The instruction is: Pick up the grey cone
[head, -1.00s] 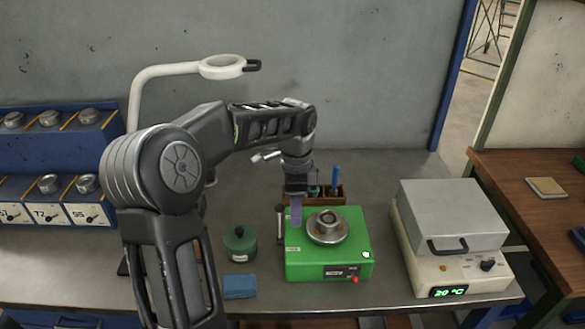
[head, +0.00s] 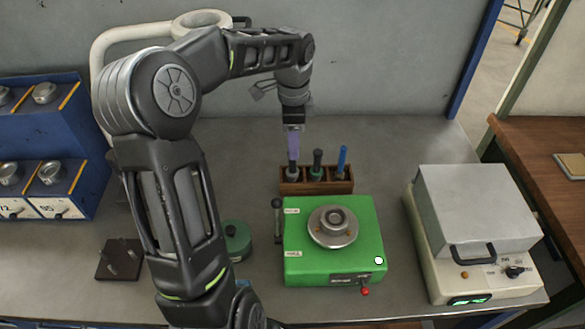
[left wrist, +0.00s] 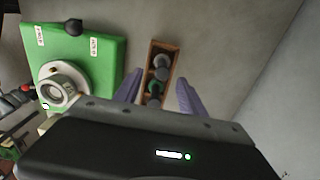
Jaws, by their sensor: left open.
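A small wooden rack (head: 318,188) stands behind the green machine and holds several upright pieces. The grey cone (head: 292,173) seems to be the piece at the rack's left end, partly hidden by my gripper. In the left wrist view the grey piece (left wrist: 163,59) is at the top of the rack (left wrist: 150,62). My left gripper (head: 293,150) points down over the rack's left end, its purple fingers open and empty. In the left wrist view the fingers (left wrist: 158,82) spread on either side of the rack. I cannot tell the exact height gap. My right gripper is not in view.
The green machine (head: 365,215) is in front of the rack, a small furnace (head: 478,210) to the right. The bench behind and right of the rack is clear.

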